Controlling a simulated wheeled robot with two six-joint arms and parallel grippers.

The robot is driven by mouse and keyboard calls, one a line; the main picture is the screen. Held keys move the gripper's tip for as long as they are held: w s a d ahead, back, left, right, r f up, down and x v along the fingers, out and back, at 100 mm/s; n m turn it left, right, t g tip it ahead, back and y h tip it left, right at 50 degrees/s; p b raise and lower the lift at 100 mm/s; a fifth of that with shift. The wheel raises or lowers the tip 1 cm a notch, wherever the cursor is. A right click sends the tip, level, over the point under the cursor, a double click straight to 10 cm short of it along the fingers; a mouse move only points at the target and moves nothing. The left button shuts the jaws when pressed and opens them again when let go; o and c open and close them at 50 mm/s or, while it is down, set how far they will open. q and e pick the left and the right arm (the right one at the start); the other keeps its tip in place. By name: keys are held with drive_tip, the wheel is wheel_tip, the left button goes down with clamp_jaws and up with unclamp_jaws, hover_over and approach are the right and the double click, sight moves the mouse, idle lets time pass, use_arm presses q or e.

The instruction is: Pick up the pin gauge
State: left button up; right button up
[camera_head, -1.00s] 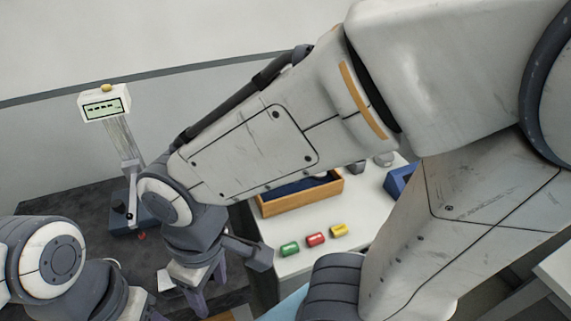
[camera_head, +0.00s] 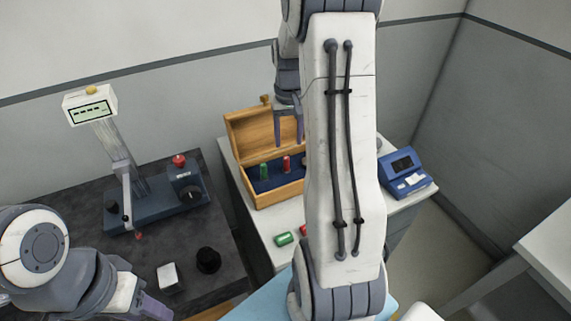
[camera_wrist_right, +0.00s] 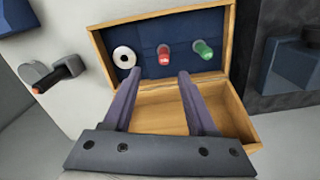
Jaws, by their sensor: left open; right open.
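A wooden box (camera_head: 278,195) with a raised lid stands on the white table; the wrist view shows it too (camera_wrist_right: 232,40). Upright in its blue insert are a green-handled pin (camera_head: 264,171) and a red-handled pin (camera_head: 286,164), also green (camera_wrist_right: 205,48) and red (camera_wrist_right: 165,55) in the wrist view. I cannot tell which is the pin gauge. A pale ring (camera_wrist_right: 124,57) lies beside them. My right gripper (camera_head: 289,140) is open and empty over the box; its fingertips (camera_wrist_right: 160,74) point toward the red pin. My left gripper (camera_head: 150,312) is low at left, partly cut off.
On the dark table at left stand a blue measuring stand (camera_head: 160,205) with a display (camera_head: 91,107) and a black knob (camera_head: 208,260). A green piece (camera_head: 283,239) lies before the box. A blue device (camera_head: 406,176) is at right. My right arm hides part of the white table.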

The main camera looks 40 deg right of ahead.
sight(287, 158)
wheel_tip(287, 158, down, 4)
drive_tip(key=shift+a+r, duration=0.1)
drive_tip(key=shift+r, duration=0.05)
drive_tip(key=f, duration=0.1)
drive_tip(key=f+p, duration=0.1)
drive_tip(key=f, duration=0.2)
drive_tip(key=shift+a+f, duration=0.3)
drive_tip(key=shift+f, duration=0.05)
drive_tip(key=shift+f+p, duration=0.3)
drive_tip(key=shift+f, duration=0.1)
drive_tip(key=shift+c, duration=0.3)
clamp_jaws()
